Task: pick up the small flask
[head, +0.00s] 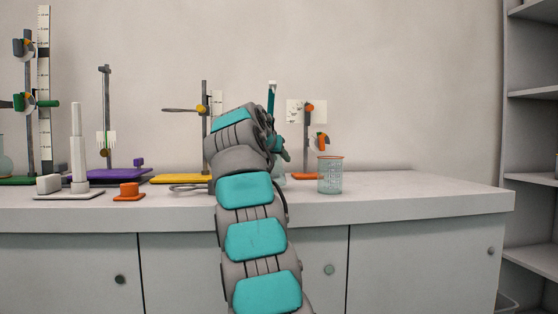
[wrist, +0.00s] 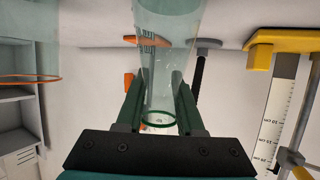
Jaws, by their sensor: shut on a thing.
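The small flask (wrist: 166,70) is clear glass with white markings and a green ring at its mouth. In the wrist view, which shows the scene upside down, its neck stands between the two dark green fingers of my gripper (wrist: 160,95). My gripper is shut on the neck. In the head view my gripper (head: 279,149) is mostly hidden behind my arm. Only a pale sliver of the flask (head: 280,181) shows there, low beside my arm at the bench top. I cannot tell whether its base touches the bench.
An orange-rimmed beaker (head: 330,176) stands just right of my gripper. An orange stand (head: 308,140) is behind, and a yellow-based stand (head: 182,178) is to the left. A purple-based stand (head: 118,174) and an orange block (head: 129,191) are farther left. The bench's right end (head: 430,183) is clear.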

